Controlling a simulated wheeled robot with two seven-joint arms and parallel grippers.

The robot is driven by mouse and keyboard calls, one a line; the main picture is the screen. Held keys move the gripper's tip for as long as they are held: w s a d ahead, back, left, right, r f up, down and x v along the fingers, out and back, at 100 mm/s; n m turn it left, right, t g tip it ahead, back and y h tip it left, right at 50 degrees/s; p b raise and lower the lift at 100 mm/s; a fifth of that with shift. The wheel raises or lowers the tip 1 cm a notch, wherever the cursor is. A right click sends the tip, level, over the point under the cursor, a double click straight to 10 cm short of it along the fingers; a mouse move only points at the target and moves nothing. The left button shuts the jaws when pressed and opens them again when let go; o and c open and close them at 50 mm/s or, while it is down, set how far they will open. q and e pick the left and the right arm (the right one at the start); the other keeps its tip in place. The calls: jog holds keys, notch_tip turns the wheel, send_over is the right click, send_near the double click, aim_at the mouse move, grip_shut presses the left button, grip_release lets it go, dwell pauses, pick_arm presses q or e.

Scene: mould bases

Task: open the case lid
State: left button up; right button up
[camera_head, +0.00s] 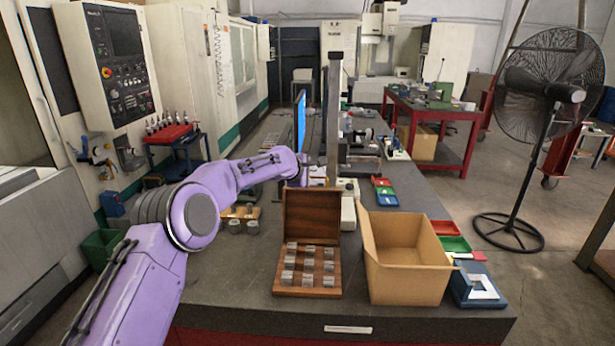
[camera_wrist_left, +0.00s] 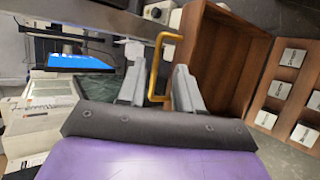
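The wooden case stands on the dark bench with its lid (camera_head: 312,213) raised about upright. Its base (camera_head: 307,291) holds several grey metal blocks in a grid. In the left wrist view the lid (camera_wrist_left: 220,58) is on the right, beside the base (camera_wrist_left: 258,133) with its blocks. A yellow handle (camera_wrist_left: 158,68) shows between the two fingers of my left gripper (camera_wrist_left: 158,88). The fingers are apart, and I see no firm contact with the handle. In the head view my left arm reaches behind the lid, and its fingertips are hidden. My right gripper is not seen.
An open cardboard box (camera_head: 405,270) stands right of the case. Loose metal cylinders (camera_head: 236,226) sit to its left, near my arm. Coloured trays (camera_head: 448,240) and a blue block with a white frame (camera_head: 478,286) are at the right edge. A monitor (camera_head: 300,120) stands behind.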

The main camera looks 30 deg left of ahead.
pick_arm(q)
jog(key=b+v, duration=0.4)
jog(key=v, duration=0.6)
jog(key=shift+s+r, duration=0.15)
jog(key=shift+s, duration=0.05)
jog(key=shift+a, duration=0.1)
